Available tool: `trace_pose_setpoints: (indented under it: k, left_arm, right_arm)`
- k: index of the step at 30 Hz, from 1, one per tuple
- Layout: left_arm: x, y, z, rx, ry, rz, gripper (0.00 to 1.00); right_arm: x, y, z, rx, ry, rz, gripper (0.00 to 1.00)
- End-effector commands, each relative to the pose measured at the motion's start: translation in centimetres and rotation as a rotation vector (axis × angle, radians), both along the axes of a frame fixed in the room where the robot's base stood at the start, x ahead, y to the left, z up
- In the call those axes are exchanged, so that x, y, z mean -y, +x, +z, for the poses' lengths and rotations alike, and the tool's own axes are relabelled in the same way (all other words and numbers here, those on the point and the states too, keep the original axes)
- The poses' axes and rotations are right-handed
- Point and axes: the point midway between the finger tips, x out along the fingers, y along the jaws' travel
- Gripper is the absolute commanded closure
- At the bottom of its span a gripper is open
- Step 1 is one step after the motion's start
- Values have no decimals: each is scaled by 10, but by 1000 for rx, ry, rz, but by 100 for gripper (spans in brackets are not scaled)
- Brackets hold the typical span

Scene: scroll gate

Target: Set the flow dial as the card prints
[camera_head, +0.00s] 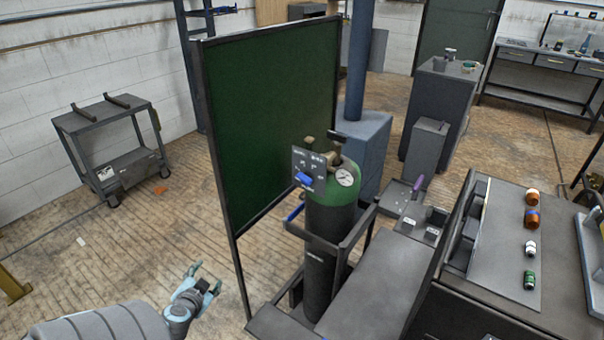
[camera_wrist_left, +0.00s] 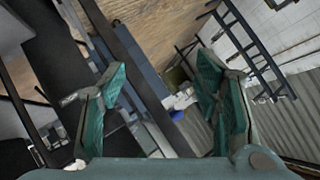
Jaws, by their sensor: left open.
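A dark gas cylinder (camera_head: 328,245) with a green shoulder stands upright in a dark frame at the centre of the head view. A grey dial plate (camera_head: 309,168) with a blue knob (camera_head: 303,180) is fixed at its top. A round white gauge (camera_head: 345,177) sits to the right of the plate. The print on the plate is too small to read. I cannot make out the card. My left gripper (camera_head: 202,282) is open and empty, low and to the left of the cylinder, apart from it. Its open fingers also show in the left wrist view (camera_wrist_left: 163,105). My right gripper is not in view.
A green framed screen (camera_head: 272,110) stands behind and left of the cylinder, its near post between my left gripper and the cylinder. A dark bench (camera_head: 500,255) with small bottles is at right. A trolley (camera_head: 110,140) stands at far left. Floor around my left gripper is clear.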

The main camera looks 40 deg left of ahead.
Motion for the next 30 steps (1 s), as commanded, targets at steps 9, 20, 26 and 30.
trace_pose_setpoints:
  k: [9,20,26,30]
  left_arm:
    - [122,118,247,626,-133,-445,43]
    - [130,175,253,675,-170,-479,43]
    - [122,218,259,671,-173,-465,43]
    - [122,240,264,674,-180,-473,43]
  right_arm:
    - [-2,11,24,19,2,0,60]
    - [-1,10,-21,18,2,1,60]
    - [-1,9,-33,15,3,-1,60]
    - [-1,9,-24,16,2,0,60]
